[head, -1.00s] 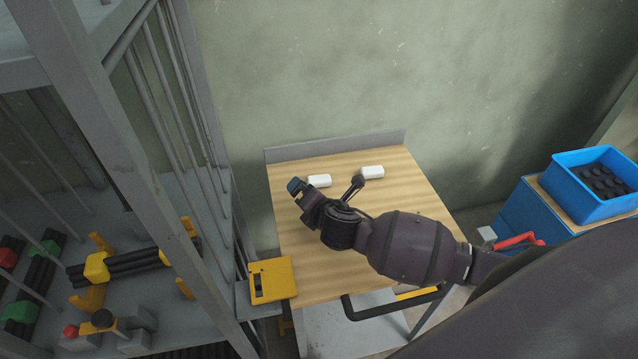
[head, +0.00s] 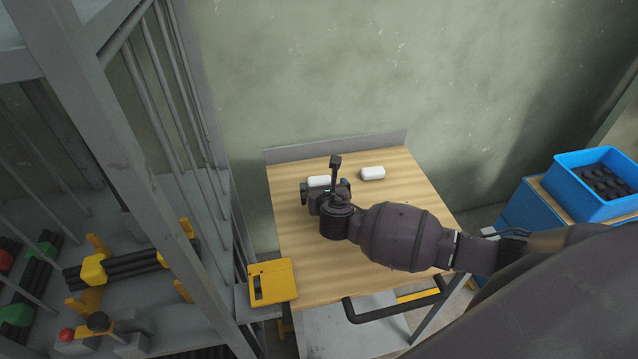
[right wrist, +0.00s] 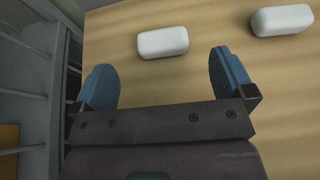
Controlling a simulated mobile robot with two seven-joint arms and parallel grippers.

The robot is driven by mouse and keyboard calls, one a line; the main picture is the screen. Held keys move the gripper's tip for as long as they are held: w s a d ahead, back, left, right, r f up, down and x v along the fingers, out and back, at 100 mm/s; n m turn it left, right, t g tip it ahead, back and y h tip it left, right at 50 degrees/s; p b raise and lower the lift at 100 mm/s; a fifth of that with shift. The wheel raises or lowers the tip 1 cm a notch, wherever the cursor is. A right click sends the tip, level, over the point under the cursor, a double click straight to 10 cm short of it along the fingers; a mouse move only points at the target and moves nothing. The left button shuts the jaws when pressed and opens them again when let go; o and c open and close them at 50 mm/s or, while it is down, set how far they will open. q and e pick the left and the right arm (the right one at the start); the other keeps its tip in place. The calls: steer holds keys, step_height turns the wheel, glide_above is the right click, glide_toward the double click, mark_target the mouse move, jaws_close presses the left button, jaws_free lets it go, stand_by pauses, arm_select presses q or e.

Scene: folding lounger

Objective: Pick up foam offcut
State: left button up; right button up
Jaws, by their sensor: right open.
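Two white foam offcuts lie on the wooden table top. The left foam offcut (head: 318,181) is partly hidden behind my right gripper in the head view; in the right wrist view it lies just ahead of the fingertips (right wrist: 163,42). The other foam offcut (head: 372,173) lies farther right, and in the right wrist view it is at the upper right (right wrist: 282,20). My right gripper (head: 325,190) is open and empty, its blue-padded fingers (right wrist: 165,85) spread on either side of bare wood. My left gripper is not in view.
The table (head: 410,210) has a grey raised back edge by the wall. A yellow box (head: 272,281) sits at its front left corner. A grey barred rack (head: 190,130) stands at left. A blue bin (head: 598,185) stands at right.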

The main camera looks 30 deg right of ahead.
mark_target(320, 181)
steer(key=x, duration=0.2)
steer(key=b+x, duration=0.1)
steer(key=x, duration=0.1)
steer(key=shift+f, duration=0.4)
steer(key=shift+w+d+f, duration=0.15)
steer(key=shift+w+d, duration=0.05)
steer(key=shift+w, duration=0.3)
steer(key=shift+c, duration=0.3)
steer(key=c, duration=0.7)
steer(key=shift+c, duration=0.8)
